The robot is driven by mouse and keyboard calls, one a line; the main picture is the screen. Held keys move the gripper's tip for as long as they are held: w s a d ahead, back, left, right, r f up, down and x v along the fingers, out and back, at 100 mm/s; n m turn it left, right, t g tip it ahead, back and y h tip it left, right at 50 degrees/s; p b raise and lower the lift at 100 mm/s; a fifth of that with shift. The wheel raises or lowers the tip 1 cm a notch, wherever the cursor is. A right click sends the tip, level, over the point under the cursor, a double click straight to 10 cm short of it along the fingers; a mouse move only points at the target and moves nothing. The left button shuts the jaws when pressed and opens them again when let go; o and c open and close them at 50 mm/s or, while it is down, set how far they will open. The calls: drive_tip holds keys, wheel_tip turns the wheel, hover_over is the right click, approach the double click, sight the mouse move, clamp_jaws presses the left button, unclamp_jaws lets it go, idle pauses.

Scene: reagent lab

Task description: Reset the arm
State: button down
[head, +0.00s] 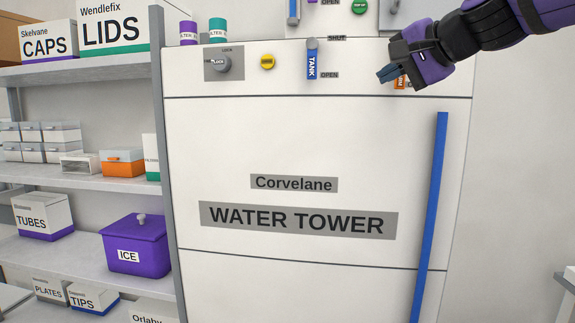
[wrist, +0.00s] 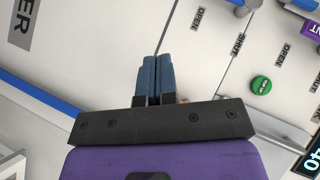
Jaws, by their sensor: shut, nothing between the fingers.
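My gripper (head: 388,75) is at the upper right in the head view, in front of the control strip of the white water tower (head: 300,140). Its blue fingers are together and empty; they also show in the wrist view (wrist: 152,80). The fingers partly hide an orange valve handle (head: 400,83) behind them. I cannot tell whether they touch it. My purple and black arm reaches in from the upper right.
The blue tank handle (head: 312,60) hangs down toward OPEN. A lock knob (head: 221,63) and a yellow button (head: 267,62) sit left of it. A long blue door handle (head: 432,200) runs down the right side. A shelf (head: 80,180) with boxes stands left.

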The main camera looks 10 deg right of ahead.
drive_tip(key=s+d+f+n+g+h, duration=0.2)
drive_tip(key=s+f+n+g, duration=0.1)
drive_tip(key=s+f, duration=0.7)
drive_tip(key=s+d+f+n+g+h, duration=0.2)
drive_tip(key=s+f+n+g+h, duration=0.1)
drive_tip(key=s+f, duration=0.8)
wheel_tip(320, 180, down, 4)
drive_tip(key=n+g, duration=0.1)
drive_tip(key=n, duration=0.1)
drive_tip(key=shift+f+n+g+h, duration=0.15)
drive_tip(key=shift+n+g+h, duration=0.15)
drive_tip(key=shift+n, duration=0.1)
